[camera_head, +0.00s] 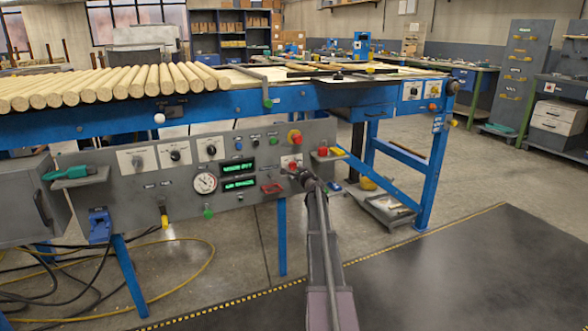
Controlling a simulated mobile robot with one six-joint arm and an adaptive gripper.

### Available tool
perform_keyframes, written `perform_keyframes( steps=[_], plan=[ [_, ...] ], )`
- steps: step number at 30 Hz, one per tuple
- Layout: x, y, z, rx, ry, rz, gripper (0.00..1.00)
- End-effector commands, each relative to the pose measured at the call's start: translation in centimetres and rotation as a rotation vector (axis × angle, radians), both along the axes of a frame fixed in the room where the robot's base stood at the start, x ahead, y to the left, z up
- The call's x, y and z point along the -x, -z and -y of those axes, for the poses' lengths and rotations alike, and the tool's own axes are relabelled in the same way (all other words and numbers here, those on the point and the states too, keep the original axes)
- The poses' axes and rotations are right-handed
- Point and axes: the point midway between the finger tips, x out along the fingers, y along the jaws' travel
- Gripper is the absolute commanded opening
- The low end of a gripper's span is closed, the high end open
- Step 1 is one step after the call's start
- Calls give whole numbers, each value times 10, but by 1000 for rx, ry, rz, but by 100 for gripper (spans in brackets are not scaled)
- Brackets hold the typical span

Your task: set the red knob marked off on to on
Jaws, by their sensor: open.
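A small red knob (293,166) sits on a white plate at the right part of the grey control panel (232,165). Its marking and pointer direction are too small to read. My gripper (299,173) is at the end of my arm, which reaches up from the bottom of the picture. It is open, and its dark fingers are right at the knob, overlapping its lower right side. I cannot tell whether they touch it or stand around it.
A red and yellow mushroom button (295,136) is just above the knob. A red item (323,151) stands on a small ledge to the right. Two green displays, a gauge (205,183) and a red-framed part (271,188) lie left. Open floor is right.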

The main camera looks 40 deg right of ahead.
Motion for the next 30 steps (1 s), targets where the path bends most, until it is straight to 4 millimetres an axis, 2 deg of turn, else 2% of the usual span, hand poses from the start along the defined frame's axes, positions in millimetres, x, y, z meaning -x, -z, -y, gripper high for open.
perform_keyframes(
  steps=[5,11,24,30],
  plan=[
    [4,0,-1,1,0,0,84],
    [20,0,-7,1,0,0,84],
    [86,0,-26,0,0,0,84],
    [107,0,-31,0,1,0,84]
  ],
)
